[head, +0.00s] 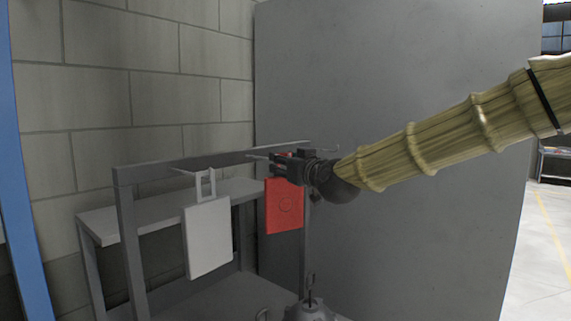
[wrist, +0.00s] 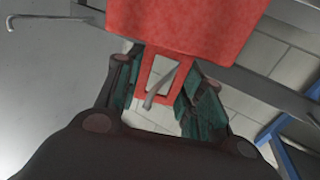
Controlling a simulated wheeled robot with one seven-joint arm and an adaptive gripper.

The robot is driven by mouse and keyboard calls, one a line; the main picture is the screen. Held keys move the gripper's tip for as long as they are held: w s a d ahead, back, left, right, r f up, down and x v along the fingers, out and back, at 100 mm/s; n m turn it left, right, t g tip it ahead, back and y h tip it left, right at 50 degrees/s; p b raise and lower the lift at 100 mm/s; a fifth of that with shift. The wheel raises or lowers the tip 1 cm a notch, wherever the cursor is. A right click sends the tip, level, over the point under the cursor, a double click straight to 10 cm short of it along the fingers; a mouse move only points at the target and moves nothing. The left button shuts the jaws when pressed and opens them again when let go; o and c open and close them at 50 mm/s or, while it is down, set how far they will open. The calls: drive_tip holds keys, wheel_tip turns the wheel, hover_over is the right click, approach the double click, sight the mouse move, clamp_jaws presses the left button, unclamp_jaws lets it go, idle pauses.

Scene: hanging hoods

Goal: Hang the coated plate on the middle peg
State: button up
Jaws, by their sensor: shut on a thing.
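My gripper hides the loop there.
A pale plate (head: 208,238) hangs on the left peg (head: 182,171) of the grey rack (head: 125,174). The right peg (head: 330,149) is bare. A grey panel (head: 420,90) stands behind, and a grey hook-topped object (head: 310,309) is below.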

drive_tip(key=shift+f+b, duration=0.35)
drive_tip(key=shift+f, duration=0.05)
drive_tip(key=o, duration=1.2)
drive_tip(key=shift+o, duration=0.2)
